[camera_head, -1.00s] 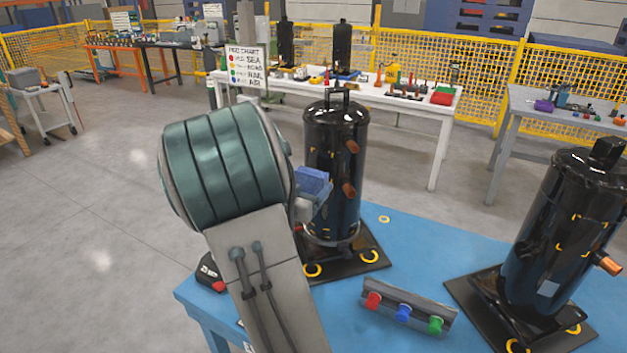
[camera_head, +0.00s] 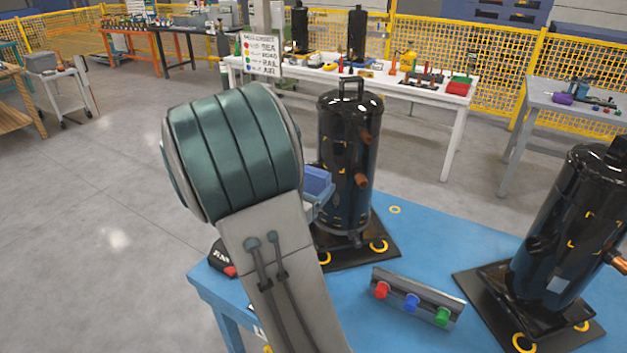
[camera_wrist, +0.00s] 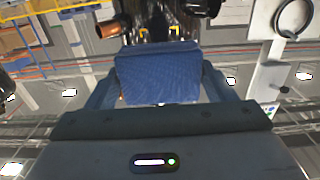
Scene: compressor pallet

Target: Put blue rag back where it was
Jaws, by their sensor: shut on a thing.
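My gripper (camera_wrist: 158,88) is shut on the blue rag (camera_wrist: 158,75), which shows as a folded dark-blue cloth block between the two fingers in the wrist view. In the head view the rag (camera_head: 317,181) shows just right of my wrist, in front of or beside the left black compressor (camera_head: 349,135). My arm hides the fingers and part of that area. I cannot tell whether the rag touches the compressor. The rag is above the level of the blue table (camera_head: 418,236).
A second black compressor (camera_head: 562,230) stands on the right. A bar with red, blue and green caps (camera_head: 416,300) lies between them near the front. A black and red item (camera_head: 221,260) sits at the table's left edge. A white table (camera_head: 440,95) with parts stands behind.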

